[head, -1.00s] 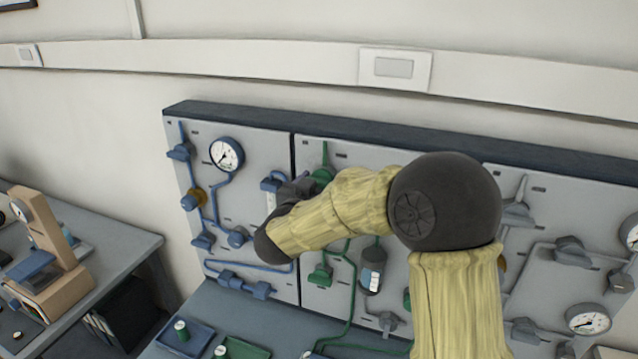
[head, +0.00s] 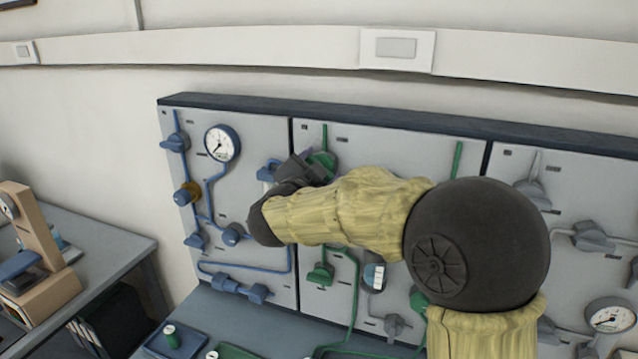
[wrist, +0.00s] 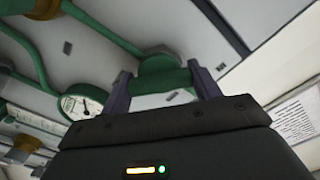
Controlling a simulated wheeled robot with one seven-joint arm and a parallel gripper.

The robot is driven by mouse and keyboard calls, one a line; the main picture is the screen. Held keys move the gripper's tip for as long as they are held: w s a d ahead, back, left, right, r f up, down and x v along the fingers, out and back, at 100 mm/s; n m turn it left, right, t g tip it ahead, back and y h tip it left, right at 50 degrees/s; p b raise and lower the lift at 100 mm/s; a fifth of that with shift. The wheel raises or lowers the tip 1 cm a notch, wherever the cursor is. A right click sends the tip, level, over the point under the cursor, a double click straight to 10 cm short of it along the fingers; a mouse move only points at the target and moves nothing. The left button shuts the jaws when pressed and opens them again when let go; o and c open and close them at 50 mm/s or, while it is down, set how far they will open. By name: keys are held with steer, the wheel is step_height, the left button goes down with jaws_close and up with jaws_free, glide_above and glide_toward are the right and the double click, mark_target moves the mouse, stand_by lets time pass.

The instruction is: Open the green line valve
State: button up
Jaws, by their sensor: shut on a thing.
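My forearm and wrist hide part of the panel below and right of the valve.
The left panel (head: 225,185) carries blue pipes, blue valves and a gauge (head: 222,143). Another green valve (head: 321,273) sits lower on the middle panel. The right panel (head: 517,170) has grey valves and a gauge (head: 611,317). Small trays lie on the bench below.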

steer(key=m+b, duration=0.6)
steer(key=shift+f+b, duration=0.3)
steer(key=shift+r+m+b, duration=0.15)
steer(key=shift+m+b, duration=1.45)
steer(key=shift+m, duration=0.5)
steer(key=o, duration=1)
steer(key=shift+s, duration=0.15)
steer(key=b+v, duration=0.1)
steer(key=v, duration=1.6)
steer(key=shift+s+r, duration=0.1)
